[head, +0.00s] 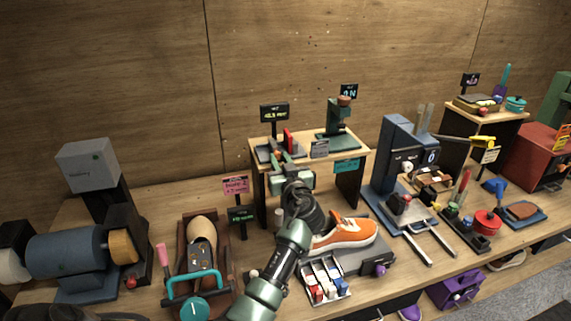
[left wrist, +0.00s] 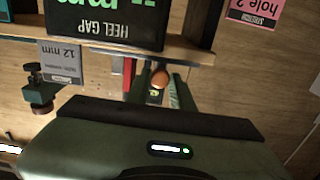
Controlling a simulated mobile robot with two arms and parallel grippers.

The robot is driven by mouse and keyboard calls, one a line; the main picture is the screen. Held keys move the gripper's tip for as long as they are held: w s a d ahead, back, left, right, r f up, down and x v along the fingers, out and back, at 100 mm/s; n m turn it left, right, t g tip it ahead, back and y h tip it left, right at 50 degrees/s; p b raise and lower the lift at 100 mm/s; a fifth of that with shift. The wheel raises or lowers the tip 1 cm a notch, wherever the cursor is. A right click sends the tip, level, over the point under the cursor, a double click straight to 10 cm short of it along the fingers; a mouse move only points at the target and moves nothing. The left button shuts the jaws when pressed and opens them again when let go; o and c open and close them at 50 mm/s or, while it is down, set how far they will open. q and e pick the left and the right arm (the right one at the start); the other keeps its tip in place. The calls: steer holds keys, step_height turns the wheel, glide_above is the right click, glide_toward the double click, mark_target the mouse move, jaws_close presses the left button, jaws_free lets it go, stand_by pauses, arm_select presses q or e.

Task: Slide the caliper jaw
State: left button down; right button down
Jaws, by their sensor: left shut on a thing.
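The caliper (head: 264,153) sits on the left part of a small raised wooden stand, with an upright red piece (head: 288,138) at its right. Its lit display (head: 274,112) stands behind it. My left gripper (head: 281,153) reaches up from the bottom middle and is at the caliper, beside the red piece. In the left wrist view my left gripper (left wrist: 158,92) has its green fingers on either side of a round orange-brown knob (left wrist: 160,79), shut on it. The red piece (left wrist: 128,73) shows just left of the fingers. The fingers hide part of the caliper. My right gripper is out of view.
A green gauge (head: 337,120) stands on the right of the same stand (head: 358,155). An orange sneaker (head: 345,233) lies below it, next to my arm. A tray of small bottles (head: 325,280) is in front. A blue-grey press (head: 392,150) stands to the right.

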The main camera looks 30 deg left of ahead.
arm_select(q)
steer(key=shift+s+a, duration=0.3)
steer(key=shift+s, duration=0.1)
steer(key=c, duration=1.5)
jaws_free()
steer(key=shift+w+d, duration=0.15)
steer(key=shift+w, duration=0.05)
steer(key=o, duration=0.3)
steer(key=shift+w+d+f, duration=0.1)
steer(key=shift+w+d, duration=0.05)
steer(key=b+v, duration=0.3)
steer(key=v, duration=0.4)
steer(key=shift+s+d, duration=0.15)
steer(key=shift+s, duration=0.3)
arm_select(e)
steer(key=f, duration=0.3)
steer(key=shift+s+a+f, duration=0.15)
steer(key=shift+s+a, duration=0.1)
